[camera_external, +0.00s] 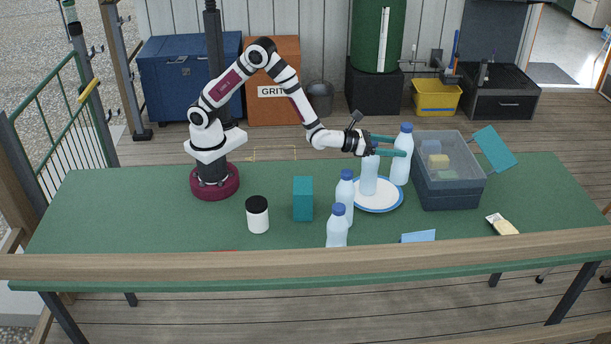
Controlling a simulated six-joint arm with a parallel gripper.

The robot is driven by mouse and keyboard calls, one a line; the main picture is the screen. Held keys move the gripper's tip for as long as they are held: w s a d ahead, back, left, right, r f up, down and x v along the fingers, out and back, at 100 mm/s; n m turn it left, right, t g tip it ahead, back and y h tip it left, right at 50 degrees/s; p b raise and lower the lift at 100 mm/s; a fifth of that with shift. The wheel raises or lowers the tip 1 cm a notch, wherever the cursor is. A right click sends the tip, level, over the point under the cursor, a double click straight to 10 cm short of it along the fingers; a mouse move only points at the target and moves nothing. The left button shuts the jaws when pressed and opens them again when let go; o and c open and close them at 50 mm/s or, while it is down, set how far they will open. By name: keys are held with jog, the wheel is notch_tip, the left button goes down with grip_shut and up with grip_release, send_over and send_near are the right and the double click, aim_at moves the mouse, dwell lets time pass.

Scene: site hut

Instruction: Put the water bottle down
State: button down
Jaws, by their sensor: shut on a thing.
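My gripper (400,146) has teal fingers and is shut on a pale blue water bottle (401,171) with a dark blue cap, gripping its upper part. The bottle is upright, its base near the right rim of a white plate with a blue edge (379,208). I cannot tell whether its base touches anything. Two more blue-capped bottles stand left of and in front of the plate, one (346,205) behind the other (337,233).
A teal block (303,199) and a white jar with black lid (257,216) stand left. A brush (503,225) lies right. The green tabletop (130,215) is clear at the far left.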

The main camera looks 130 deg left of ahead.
aim_at(392, 169)
notch_tip(392, 169, down, 8)
jog(key=shift+d+f, duration=0.1)
jog(key=shift+d, duration=0.05)
jog(key=shift+f, duration=0.2)
jog(key=shift+c, duration=1.4)
grip_release()
jog(key=shift+s+f, duration=0.1)
